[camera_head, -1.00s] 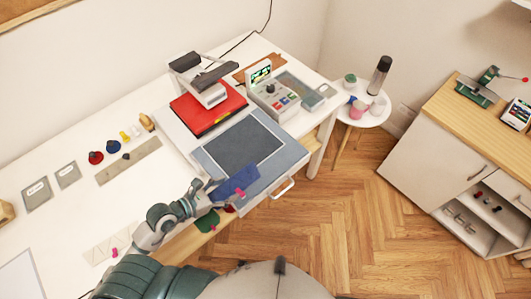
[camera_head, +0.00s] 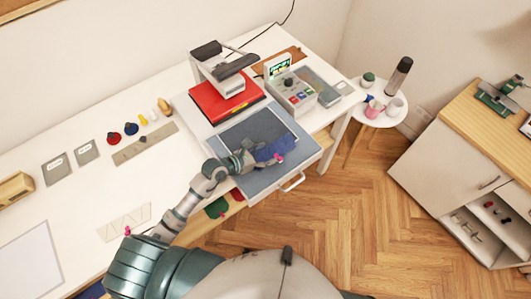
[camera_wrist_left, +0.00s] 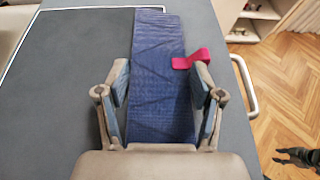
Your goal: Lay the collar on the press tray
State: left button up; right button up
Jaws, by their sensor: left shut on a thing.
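The dark blue collar (camera_head: 270,148) is over the press tray (camera_head: 306,159), near its front right part. A pink clip (camera_head: 281,159) is on its edge. My left gripper (camera_head: 253,155) is shut on the collar. In the left wrist view, the collar (camera_wrist_left: 160,70) runs between the two fingers and its far end overlaps the white-outlined dark pad (camera_wrist_left: 75,60). The grey tray surface (camera_wrist_left: 45,120) shows to the left. I cannot tell whether the collar touches the tray.
The tray's handle (camera_head: 293,183) faces the floor. Pins, spools and a ruler (camera_head: 145,144) lie left on the white table. A round side table (camera_head: 377,115) stands apart.

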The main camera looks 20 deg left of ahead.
pick_arm(q)
jog(key=shift+a, duration=0.25)
pick_arm(e)
jog(key=shift+a, duration=0.15)
pick_arm(q)
jog(key=shift+a+f, duration=0.1)
jog(key=shift+f, duration=0.2)
jog(key=o, duration=0.8)
jog(key=shift+r, duration=0.1)
jog(key=shift+c, duration=0.2)
jog(key=shift+d, duration=0.25)
jog(key=shift+r, duration=0.25)
jog(key=v, duration=0.5)
jog(key=b+v, duration=0.1)
jog(key=v, duration=0.5)
jog(key=shift+a+f, duration=0.2)
jog(key=shift+s+a+r, duration=0.25)
jog(key=shift+s+r, duration=0.05)
jog(key=shift+s, duration=0.1)
pick_arm(e)
jog(key=shift+a+f, duration=0.25)
jog(key=shift+f, duration=0.45)
jog(key=shift+a, duration=0.1)
